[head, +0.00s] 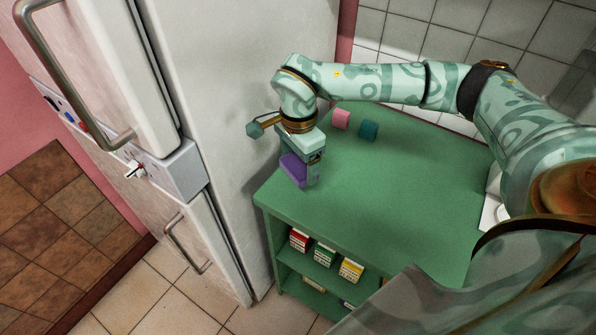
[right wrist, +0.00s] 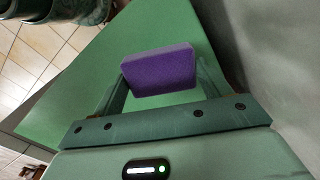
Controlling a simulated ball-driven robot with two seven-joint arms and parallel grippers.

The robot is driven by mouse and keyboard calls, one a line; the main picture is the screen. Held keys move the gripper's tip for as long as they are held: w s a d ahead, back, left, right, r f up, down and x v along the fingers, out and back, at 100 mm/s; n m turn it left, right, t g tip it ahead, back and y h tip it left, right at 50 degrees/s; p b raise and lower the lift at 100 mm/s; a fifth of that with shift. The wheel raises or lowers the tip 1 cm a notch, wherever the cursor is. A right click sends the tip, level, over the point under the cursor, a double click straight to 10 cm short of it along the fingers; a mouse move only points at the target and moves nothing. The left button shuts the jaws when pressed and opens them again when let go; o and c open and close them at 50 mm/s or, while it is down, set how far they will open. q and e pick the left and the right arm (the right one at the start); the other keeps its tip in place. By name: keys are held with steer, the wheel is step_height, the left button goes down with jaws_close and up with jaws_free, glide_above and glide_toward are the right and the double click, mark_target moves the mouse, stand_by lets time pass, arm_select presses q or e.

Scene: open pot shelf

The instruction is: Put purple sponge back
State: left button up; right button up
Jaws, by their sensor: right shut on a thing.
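The purple sponge (head: 293,169) is between the fingers of my right gripper (head: 304,173), near the left edge of the green shelf unit's top (head: 400,190). In the right wrist view the purple sponge (right wrist: 160,70) is held between both fingers, with green top behind it. My right gripper points down and is shut on it. I cannot tell whether the sponge touches the top. A pink sponge (head: 341,119) and a teal sponge (head: 368,131) lie near the back of the top, beyond the gripper. My left gripper is not in view.
A white fridge (head: 235,110) stands close along the left of the shelf unit. Small red, green and yellow boxes (head: 351,270) stand on the shelf below. A white object (head: 490,212) shows partly at the right edge. The middle of the top is clear.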

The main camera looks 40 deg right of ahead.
mark_target(300, 170)
steer(key=shift+w+d+f, duration=0.3)
steer(key=shift+w+f, duration=0.05)
steer(key=shift+f, duration=0.2)
steer(key=f, duration=0.1)
steer(key=f+b, duration=0.1)
steer(key=f, duration=0.2)
steer(key=shift+w+d+b, duration=0.25)
steer(key=shift+b, duration=0.15)
steer(key=shift+r, duration=0.15)
steer(key=shift+s, duration=0.1)
steer(key=o, duration=1)
steer(key=shift+c, duration=0.2)
step_height(300, 170, up, 12)
steer(key=p, duration=0.3)
steer(key=shift+p, duration=0.4)
